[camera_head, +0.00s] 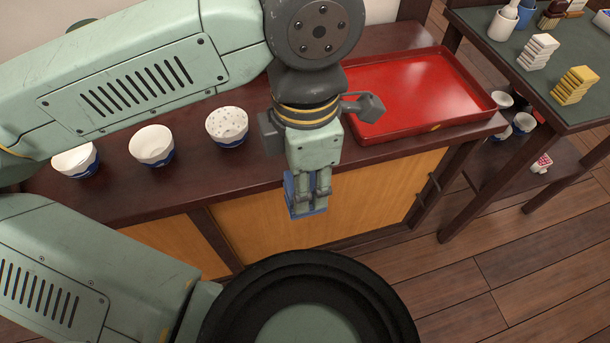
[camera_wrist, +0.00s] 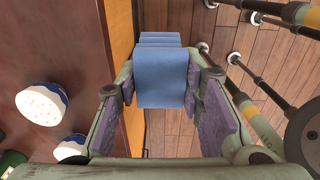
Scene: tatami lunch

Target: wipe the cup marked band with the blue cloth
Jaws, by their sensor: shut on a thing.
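My gripper (camera_head: 306,188) is shut on a folded blue cloth (camera_head: 306,208). In the wrist view, my gripper (camera_wrist: 165,95) has the blue cloth (camera_wrist: 162,78) between its fingertips. It hangs in front of the counter's front edge, apart from the cups. Three white cups stand in a row on the counter: a left cup (camera_head: 75,160) and a middle cup (camera_head: 152,145), both with blue lower parts, and a speckled right cup (camera_head: 227,125) with a blue base. I cannot tell a band mark on any. Two cups show at left in the wrist view, one speckled (camera_wrist: 42,103).
A red tray (camera_head: 420,95) lies on the dark counter (camera_head: 245,168), right of my gripper. Wooden floor is clear at lower right.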

